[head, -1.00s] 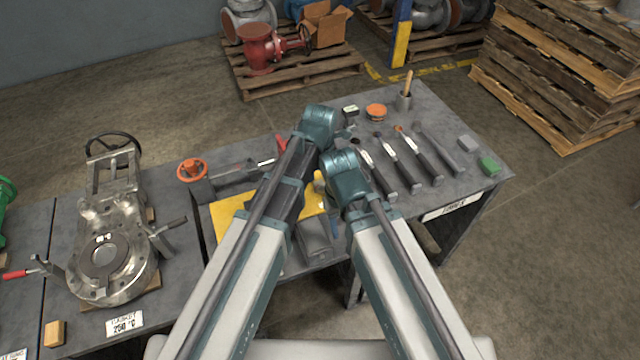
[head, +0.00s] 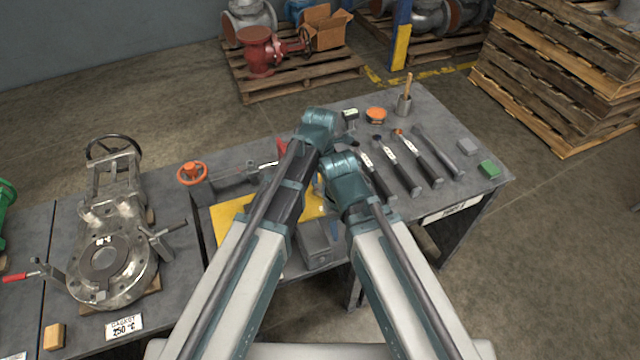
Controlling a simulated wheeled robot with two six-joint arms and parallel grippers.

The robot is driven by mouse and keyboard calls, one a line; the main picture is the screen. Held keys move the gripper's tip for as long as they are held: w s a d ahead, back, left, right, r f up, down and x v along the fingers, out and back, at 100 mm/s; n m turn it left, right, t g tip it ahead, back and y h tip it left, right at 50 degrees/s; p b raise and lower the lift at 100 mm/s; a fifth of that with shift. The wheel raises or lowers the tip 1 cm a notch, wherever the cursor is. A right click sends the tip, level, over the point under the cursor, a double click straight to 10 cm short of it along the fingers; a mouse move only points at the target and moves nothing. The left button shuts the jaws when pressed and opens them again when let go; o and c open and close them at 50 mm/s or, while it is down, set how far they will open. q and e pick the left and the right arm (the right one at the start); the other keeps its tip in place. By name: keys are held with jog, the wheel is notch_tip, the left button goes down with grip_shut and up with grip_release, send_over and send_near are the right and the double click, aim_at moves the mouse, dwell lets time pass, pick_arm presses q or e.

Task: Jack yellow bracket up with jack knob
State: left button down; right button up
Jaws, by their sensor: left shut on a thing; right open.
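The yellow bracket (head: 228,214) lies on the grey bench, its left part showing beside my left arm. A smaller yellow part shows between my two arms; the rest is hidden behind them. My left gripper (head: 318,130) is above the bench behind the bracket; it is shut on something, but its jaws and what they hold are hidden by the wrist. My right gripper (head: 344,178) is lower and closer, beside the bracket's right part. It is open, its fingertips mostly hidden. I cannot make out the jack knob. A grey block (head: 318,246) stands at the bench's front edge.
A metal valve (head: 104,258) fills the left bench. The bench's right front is clear.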

pick_arm(q)
jog(key=m, duration=2.2)
jog(key=shift+s+m, duration=0.1)
jog(key=shift+m, duration=0.2)
jog(key=m, duration=0.3)
jog(key=shift+m, duration=0.3)
jog(key=m, duration=0.3)
jog(key=shift+m, duration=0.4)
jog(key=m, duration=1)
jog(key=shift+m, duration=0.4)
jog(key=m, duration=0.3)
jog(key=shift+m, duration=0.3)
jog(key=m, duration=0.3)
jog(key=shift+m, duration=0.3)
jog(key=m, duration=0.3)
jog(key=shift+m, duration=0.3)
jog(key=m, duration=0.6)
jog(key=shift+m, duration=0.4)
